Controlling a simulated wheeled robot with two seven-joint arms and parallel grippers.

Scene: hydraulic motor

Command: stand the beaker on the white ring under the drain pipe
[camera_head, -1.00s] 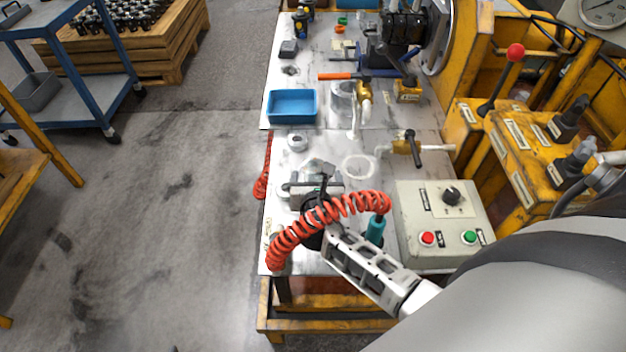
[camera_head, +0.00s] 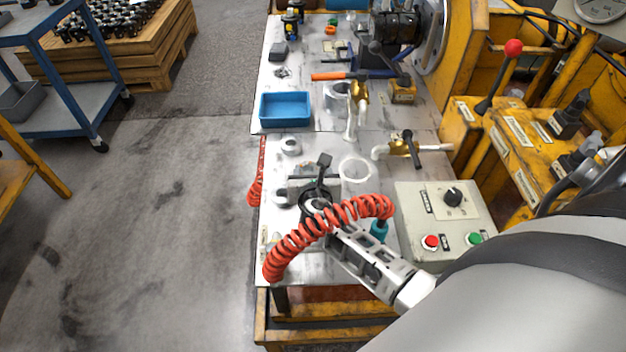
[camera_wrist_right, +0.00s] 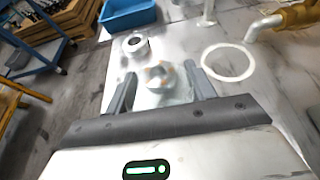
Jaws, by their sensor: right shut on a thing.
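The white ring (camera_head: 370,168) lies flat on the metal table; it also shows in the right wrist view (camera_wrist_right: 228,79). The drain pipe (camera_head: 378,152) has a brass valve and a dark handle, and its white bent end is near the ring; it shows in the right wrist view too (camera_wrist_right: 252,33). My right gripper (camera_head: 318,200) is left of and nearer than the ring, partly behind a red coiled hose. In the right wrist view its fingers (camera_wrist_right: 160,70) are shut on the clear, faint beaker (camera_wrist_right: 163,97). I cannot make out the beaker in the head view.
The red coiled hose (camera_head: 290,245) loops across my right gripper. A grey control box (camera_head: 425,205) stands to the right. A blue tray (camera_head: 285,110) and an orange-handled tool (camera_head: 335,76) lie farther back. A small metal ring-shaped part (camera_head: 290,146) sits left of the white ring.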

